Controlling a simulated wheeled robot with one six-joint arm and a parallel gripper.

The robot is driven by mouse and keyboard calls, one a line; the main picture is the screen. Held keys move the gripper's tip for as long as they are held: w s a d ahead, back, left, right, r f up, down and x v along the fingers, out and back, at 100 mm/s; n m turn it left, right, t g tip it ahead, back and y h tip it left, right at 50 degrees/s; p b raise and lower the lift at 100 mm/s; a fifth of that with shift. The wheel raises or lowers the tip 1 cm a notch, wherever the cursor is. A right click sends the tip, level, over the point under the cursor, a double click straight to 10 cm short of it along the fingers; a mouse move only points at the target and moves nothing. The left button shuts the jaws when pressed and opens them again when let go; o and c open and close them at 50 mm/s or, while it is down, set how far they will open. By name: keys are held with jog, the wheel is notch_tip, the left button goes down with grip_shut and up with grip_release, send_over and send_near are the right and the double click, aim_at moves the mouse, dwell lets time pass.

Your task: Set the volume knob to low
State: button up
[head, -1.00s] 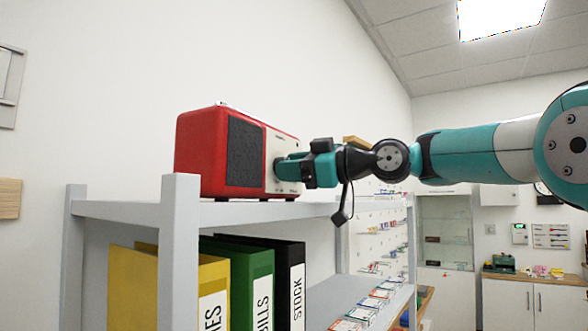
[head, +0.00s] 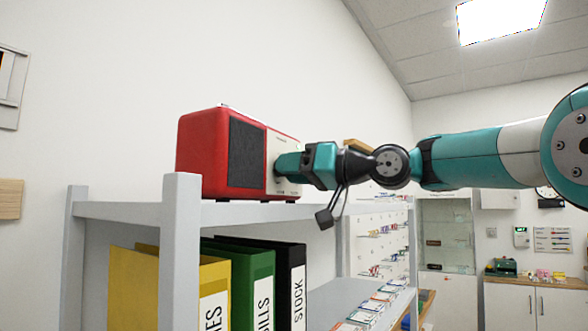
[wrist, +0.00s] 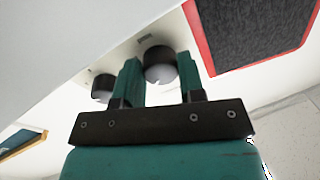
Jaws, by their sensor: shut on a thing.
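The red radio (head: 203,150) stands on the top shelf, with a dark speaker grille and a cream front panel. It also shows in the wrist view by its grille (wrist: 250,30). My gripper (head: 279,165) is at the cream panel. In the wrist view my gripper (wrist: 163,72) has its two teal fingers on either side of a dark round knob (wrist: 158,57) with a paler face, and is shut on it. A second dark knob (wrist: 102,90) sits to the left, outside the fingers. I cannot read knob labels or a pointer mark.
The grey shelf (head: 130,210) carries the radio on top. Yellow, green and black binders (head: 290,270) stand below. Small boxes (head: 372,305) lie on the lower board at right. A white wall is close behind the radio.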

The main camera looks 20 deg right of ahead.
jog(key=shift+r+m, duration=0.1)
jog(key=shift+m, duration=0.3)
jog(key=o, duration=0.9)
